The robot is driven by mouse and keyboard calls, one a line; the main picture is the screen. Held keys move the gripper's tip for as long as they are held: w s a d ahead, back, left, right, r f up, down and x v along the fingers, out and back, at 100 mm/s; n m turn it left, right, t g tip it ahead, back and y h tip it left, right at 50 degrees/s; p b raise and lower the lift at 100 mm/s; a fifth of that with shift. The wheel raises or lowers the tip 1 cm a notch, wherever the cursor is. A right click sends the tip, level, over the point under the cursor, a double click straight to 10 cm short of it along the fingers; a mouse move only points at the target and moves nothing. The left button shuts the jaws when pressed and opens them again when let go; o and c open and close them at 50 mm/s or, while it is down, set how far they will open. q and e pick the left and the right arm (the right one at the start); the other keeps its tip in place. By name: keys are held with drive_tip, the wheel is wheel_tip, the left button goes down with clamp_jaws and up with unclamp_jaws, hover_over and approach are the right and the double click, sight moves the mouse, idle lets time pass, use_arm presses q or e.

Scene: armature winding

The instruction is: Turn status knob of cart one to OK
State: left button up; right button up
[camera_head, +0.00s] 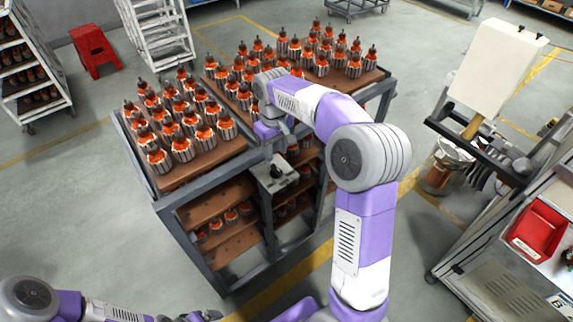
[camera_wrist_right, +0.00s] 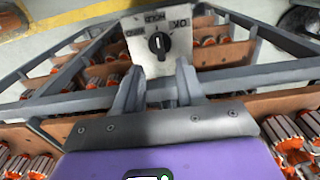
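The status knob (camera_wrist_right: 159,43) is black and round with a white mark, on a light plate (camera_wrist_right: 147,62) with printed labels. In the right wrist view, OK is at the plate's upper right; the mark points roughly to the top middle label. The plate also shows on the front of the cart (camera_head: 165,198) in the head view, with the dark knob (camera_head: 278,171) on it. My right gripper (camera_wrist_right: 158,72) is open and empty, its fingers pointing toward the knob, apparently short of it. My left arm is at the lower left; its gripper (camera_head: 204,316) is barely visible at the bottom edge.
Armatures (camera_head: 203,133) stand in rows on the cart's top boards and lower shelves, close to my right arm. A workbench with a red bin (camera_head: 537,230) is at the right. A red stool (camera_head: 95,50) and white rack (camera_head: 160,35) stand behind. Floor in front-left is clear.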

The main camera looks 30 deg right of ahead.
sight(276, 168)
wheel_tip(276, 168, down, 7)
drive_tip(key=shift+f, duration=0.15)
idle(0.4)
clamp_jaws()
